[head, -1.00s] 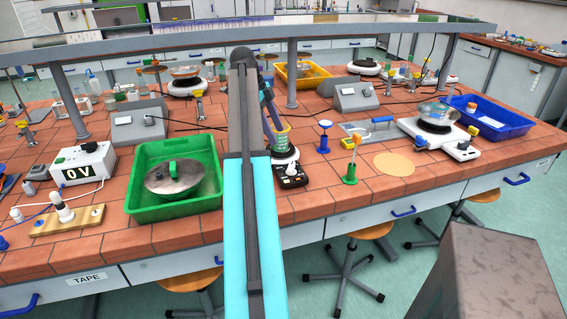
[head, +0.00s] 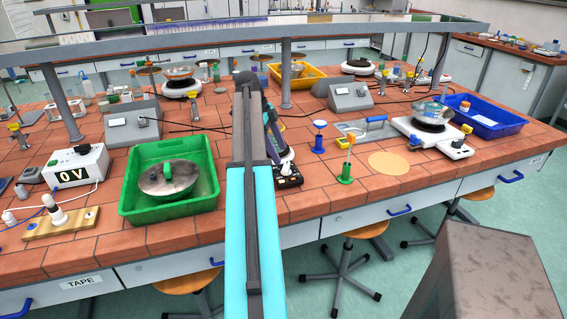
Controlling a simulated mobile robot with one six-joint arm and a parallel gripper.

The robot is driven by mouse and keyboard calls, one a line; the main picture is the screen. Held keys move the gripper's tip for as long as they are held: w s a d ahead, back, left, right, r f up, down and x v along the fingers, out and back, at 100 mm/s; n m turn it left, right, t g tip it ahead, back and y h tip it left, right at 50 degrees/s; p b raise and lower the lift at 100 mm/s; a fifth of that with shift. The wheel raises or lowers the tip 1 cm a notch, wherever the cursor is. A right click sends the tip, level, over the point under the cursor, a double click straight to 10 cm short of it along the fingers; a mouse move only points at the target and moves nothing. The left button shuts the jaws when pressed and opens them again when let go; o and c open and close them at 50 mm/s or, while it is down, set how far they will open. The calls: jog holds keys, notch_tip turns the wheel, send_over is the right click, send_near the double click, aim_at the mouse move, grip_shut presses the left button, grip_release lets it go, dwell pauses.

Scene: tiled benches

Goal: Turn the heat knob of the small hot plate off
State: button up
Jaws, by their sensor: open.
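The white hot plate (head: 433,138) stands on the right of the bench, with a dark round heating top and a glass dish (head: 431,111) above it. A dark knob (head: 457,144) shows on its near right corner; its setting is too small to read. My gripper (head: 287,164) is at the low end of my arm, near the middle of the bench, well left of the hot plate and apart from it. It is open, with nothing seen in it. Its fingers are small and hard to make out against a black device (head: 288,181).
A green tray (head: 170,211) with a metal lid is left of my arm. Between gripper and hot plate stand a green-based burner (head: 345,172), a blue stand (head: 319,140), a trowel (head: 362,130) and a round mat (head: 389,163). A blue tray (head: 497,122) lies right. A shelf (head: 340,32) spans above.

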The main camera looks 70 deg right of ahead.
aim_at(285, 166)
jog(key=shift+p+x, duration=0.55)
jog(key=shift+x, duration=2.6)
jog(key=c, duration=1.1)
